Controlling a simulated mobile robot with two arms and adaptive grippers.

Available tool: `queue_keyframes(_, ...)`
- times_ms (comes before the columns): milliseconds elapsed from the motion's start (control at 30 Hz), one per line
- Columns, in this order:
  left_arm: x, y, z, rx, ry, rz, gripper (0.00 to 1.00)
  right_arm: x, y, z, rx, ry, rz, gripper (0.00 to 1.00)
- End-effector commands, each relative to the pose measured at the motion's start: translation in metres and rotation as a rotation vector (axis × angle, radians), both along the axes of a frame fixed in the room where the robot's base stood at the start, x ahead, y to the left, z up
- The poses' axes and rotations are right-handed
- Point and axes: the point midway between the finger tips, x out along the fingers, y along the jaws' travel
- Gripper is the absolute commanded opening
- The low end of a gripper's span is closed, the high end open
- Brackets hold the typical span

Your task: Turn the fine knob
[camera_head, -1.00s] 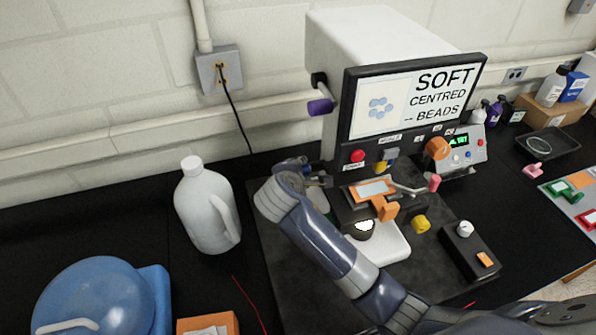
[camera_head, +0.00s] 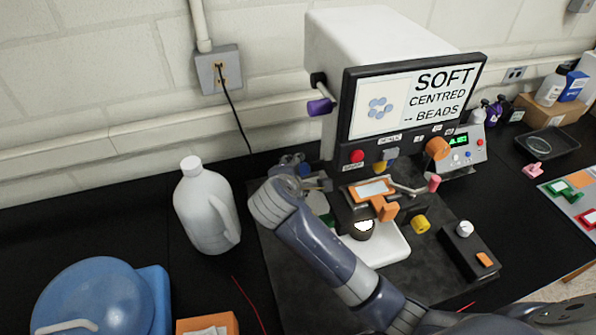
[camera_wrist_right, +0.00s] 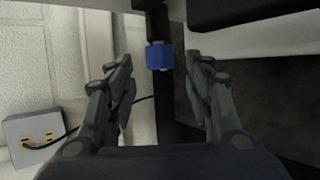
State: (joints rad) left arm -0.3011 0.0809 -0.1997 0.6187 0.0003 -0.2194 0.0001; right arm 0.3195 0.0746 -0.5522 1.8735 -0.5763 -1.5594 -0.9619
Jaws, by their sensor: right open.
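A blue knob (camera_wrist_right: 160,56) on a dark shaft shows in the right wrist view, between my right gripper's fingertips, with gaps visible on both sides. I cannot tell whether it is the fine knob. In the head view, a purple knob (camera_head: 320,107) sticks out of the left side of the white machine (camera_head: 375,40), above my right gripper (camera_head: 318,181). My right gripper is open and empty, low beside the machine's left front; its wrist partly hides the fingers. It also shows in the right wrist view (camera_wrist_right: 160,78). My left gripper is not in view.
A white jug (camera_head: 205,205) stands left of my right arm. An orange part (camera_head: 384,205) and a yellow knob (camera_head: 420,224) are right of the gripper. A control box (camera_head: 468,248) sits further right. A wall outlet (camera_head: 218,70) with a black cord is behind.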

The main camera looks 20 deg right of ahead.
Motion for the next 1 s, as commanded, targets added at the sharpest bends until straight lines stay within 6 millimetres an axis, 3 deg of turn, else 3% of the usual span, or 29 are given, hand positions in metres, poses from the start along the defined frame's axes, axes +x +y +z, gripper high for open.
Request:
queue_keyframes(200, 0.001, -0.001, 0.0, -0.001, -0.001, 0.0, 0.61, -0.035, 0.02, 0.028, 0.003, -0.001, 0.001, 0.48)
queue_keyframes(400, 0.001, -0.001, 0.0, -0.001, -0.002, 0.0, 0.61, -0.058, 0.031, 0.045, 0.002, 0.001, 0.001, 0.48)
queue_keyframes(1000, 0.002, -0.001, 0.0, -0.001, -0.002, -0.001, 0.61, -0.065, 0.034, 0.051, 0.0, 0.002, -0.001, 0.48)
